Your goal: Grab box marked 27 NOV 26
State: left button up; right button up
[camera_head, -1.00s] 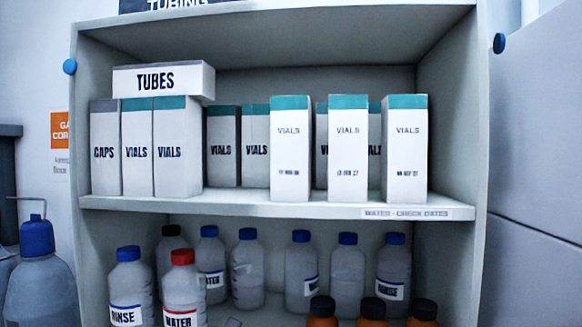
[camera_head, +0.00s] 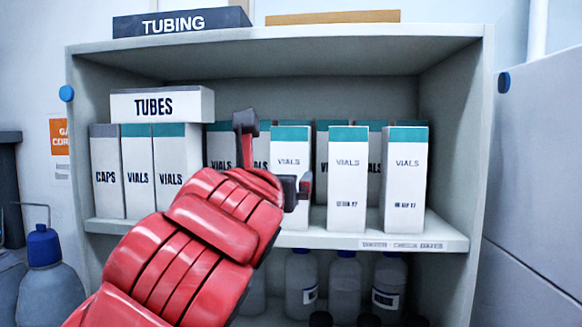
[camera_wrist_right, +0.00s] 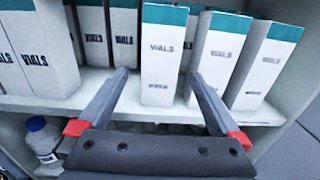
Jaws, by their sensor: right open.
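A white vials box with a teal top (camera_head: 290,160) stands upright at the shelf front, leftmost of three forward boxes. Its small date line is too blurred to read now; earlier it seemed to end in NOV 26. My right gripper (camera_head: 273,152) is open in front of the shelf, its red arm hiding part of the boxes behind. In the right wrist view the open gripper (camera_wrist_right: 158,77) has its fingertips apart, one on each side of this box (camera_wrist_right: 163,60) in the picture. No contact is clear. My left gripper is not in view.
Two similar vials boxes stand to the right, a middle one (camera_head: 347,180) and a right one (camera_head: 405,180), with blurred dates. More vials boxes stand behind and left. A tubes box (camera_head: 162,105) lies on top of the left group. Bottles stand below the shelf edge (camera_head: 415,244).

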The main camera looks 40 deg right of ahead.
aim_at(289, 167)
jog(key=p+x, duration=0.4)
jog(key=x, duration=0.4)
jog(key=shift+d+r, duration=0.1)
jog(key=shift+d, duration=0.25)
jog(key=p+x, duration=0.4)
jog(key=p, duration=0.1)
jog(key=shift+w+d+r, duration=0.15)
jog(key=shift+w+d, duration=0.25)
jog(key=shift+d, duration=0.1)
jog(key=shift+f, duration=0.25)
jog(key=shift+a, duration=0.1)
jog(key=shift+c, duration=0.2)
jog(key=shift+c, duration=1.1)
jog(key=c, duration=1)
jog(key=shift+r, duration=0.2)
